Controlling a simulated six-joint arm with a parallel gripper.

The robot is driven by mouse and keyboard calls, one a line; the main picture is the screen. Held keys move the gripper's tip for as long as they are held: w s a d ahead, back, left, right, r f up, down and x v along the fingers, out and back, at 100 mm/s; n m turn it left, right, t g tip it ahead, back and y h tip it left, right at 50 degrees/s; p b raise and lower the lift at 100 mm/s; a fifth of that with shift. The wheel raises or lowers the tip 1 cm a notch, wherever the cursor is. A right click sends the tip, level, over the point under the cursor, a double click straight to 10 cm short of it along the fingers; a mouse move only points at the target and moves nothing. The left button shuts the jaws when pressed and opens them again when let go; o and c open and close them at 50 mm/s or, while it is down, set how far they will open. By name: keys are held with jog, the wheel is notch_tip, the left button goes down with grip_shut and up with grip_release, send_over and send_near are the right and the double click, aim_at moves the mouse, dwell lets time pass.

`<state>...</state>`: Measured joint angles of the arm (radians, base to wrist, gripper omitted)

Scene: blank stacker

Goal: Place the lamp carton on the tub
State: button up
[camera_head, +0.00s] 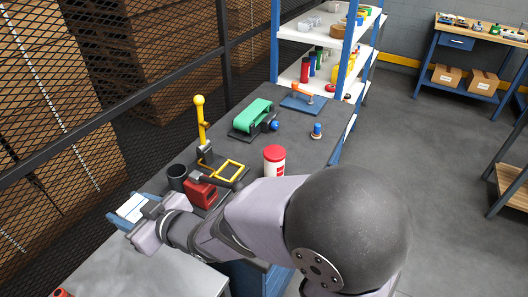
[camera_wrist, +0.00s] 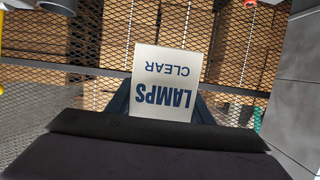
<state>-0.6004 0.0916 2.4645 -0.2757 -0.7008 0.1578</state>
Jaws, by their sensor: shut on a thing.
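In the wrist view the label of the lamp carton (camera_wrist: 168,80) reads "LAMPS CLEAR", upside down. My gripper (camera_head: 148,218) is shut on the carton; its fingertips are partly hidden in the head view. The tub (camera_head: 274,161), white with a red lid, stands upright on the bench, right of my gripper and apart from the carton. I do not see the tub in the wrist view.
A green belt device (camera_head: 252,116) is farther back. Mesh fencing (camera_head: 60,140) runs along the left. My arm crosses in front of the tub.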

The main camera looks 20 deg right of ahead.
notch_tip(320, 180, up, 10)
jog(key=w+d+m+t+h+p, duration=0.25)
jog(key=w+d+m+h, duration=0.3)
jog(key=w+d, duration=1.35)
jog(key=w+d+m+t+h, duration=0.1)
jog(key=w+d+m+h, duration=0.1)
jog(key=d, duration=0.9)
jog(key=w+d+m+t+h, duration=0.1)
jog(key=w+d+h, duration=0.2)
jog(key=d, duration=0.7)
notch_tip(320, 180, down, 15)
jog(key=p, duration=0.2)
jog(key=shift+d, duration=0.4)
jog(key=shift+f+m, duration=0.15)
jog(key=shift+m, duration=0.1)
jog(key=shift+f, duration=0.15)
jog(key=o, duration=1)
jog(key=shift+s, duration=0.1)
